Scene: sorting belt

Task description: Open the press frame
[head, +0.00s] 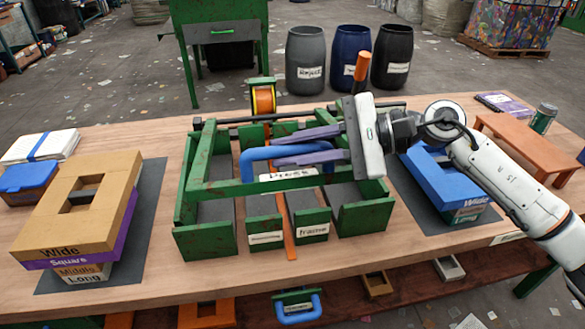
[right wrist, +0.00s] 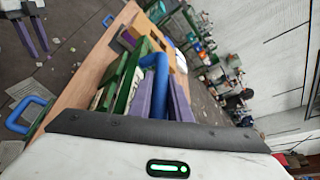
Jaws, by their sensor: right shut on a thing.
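The green press frame (head: 235,187) is on the middle of the workbench, with a "Press" label on its front bar. A blue tube handle (head: 252,160) rises from that bar. My right gripper (head: 272,157) comes in from the right, its purple fingers shut on the handle; the right wrist view shows the blue handle (right wrist: 158,85) between them. The frame lies over green-walled compartments; I cannot tell whether it is lifted at all. My left gripper (right wrist: 33,48) shows only in the right wrist view, top left, with its two fingers apart and empty.
Stacked blocks (head: 85,200) stand on a dark mat at left, and a blue stack (head: 445,185) at right. An orange stand (head: 530,140) and a green can (head: 543,118) are at far right. An orange-handled lever (head: 362,68) stands behind my right gripper.

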